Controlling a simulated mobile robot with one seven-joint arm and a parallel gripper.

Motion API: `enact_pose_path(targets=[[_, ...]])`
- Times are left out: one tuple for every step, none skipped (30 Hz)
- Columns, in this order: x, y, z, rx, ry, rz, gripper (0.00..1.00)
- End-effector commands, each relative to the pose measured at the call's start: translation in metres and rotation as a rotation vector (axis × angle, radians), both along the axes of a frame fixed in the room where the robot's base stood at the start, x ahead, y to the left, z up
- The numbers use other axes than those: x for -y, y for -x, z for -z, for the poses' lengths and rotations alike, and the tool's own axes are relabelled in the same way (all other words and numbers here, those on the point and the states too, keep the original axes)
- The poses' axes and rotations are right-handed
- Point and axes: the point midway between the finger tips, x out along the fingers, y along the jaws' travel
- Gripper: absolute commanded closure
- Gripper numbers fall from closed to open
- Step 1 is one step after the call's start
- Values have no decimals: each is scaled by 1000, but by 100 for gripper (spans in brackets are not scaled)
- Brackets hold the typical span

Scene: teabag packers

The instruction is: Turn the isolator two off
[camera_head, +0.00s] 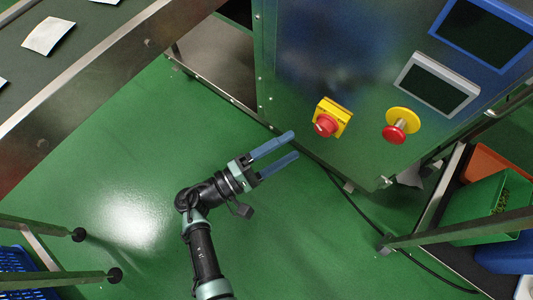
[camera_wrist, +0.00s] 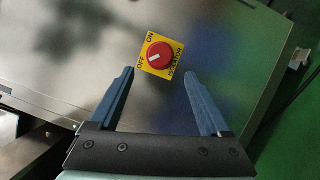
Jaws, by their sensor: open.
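The isolator is a red rotary knob (camera_head: 325,125) on a yellow square plate (camera_head: 343,116), fixed to the metal cabinet front. In the wrist view the red knob (camera_wrist: 160,55) sits on its yellow plate (camera_wrist: 148,44), marked ON, OFF and a small isolator label. A short white mark shows on the knob; I cannot tell for sure which setting it points to. My gripper (camera_head: 294,145) is open and empty, left of and below the knob in the head view. In the wrist view its blue fingers (camera_wrist: 158,72) stand apart, with the knob ahead between their lines, not touched.
A red emergency button (camera_head: 394,134) on a yellow round base is right of the isolator. A screen (camera_head: 437,84) is above it. A conveyor (camera_head: 100,60) is at left, crates (camera_head: 480,205) at right. A black cable (camera_head: 345,195) lies on the open green floor.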

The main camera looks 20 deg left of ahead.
Motion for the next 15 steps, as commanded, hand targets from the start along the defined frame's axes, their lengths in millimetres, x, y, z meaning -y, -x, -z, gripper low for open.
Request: enact_pose_path(targets=[[-8,7,0,-2,0,-6,19],[-11,12,0,-2,0,-4,19],[-15,17,1,0,0,-4,19],[-18,21,2,0,0,-4,19],[-21,24,3,-1,1,-3,19],[-24,27,3,-2,-1,-3,19],[-25,30,4,-1,-1,-2,19],[-27,32,4,0,0,-1,19],[-28,33,5,-1,1,-2,19],[-29,35,5,-1,1,-1,19],[-30,36,5,-1,1,0,19],[-30,36,5,-1,1,0,19],[-30,37,5,0,1,1,19],[-30,37,6,0,0,1,19],[-30,37,6,0,0,1,19]])
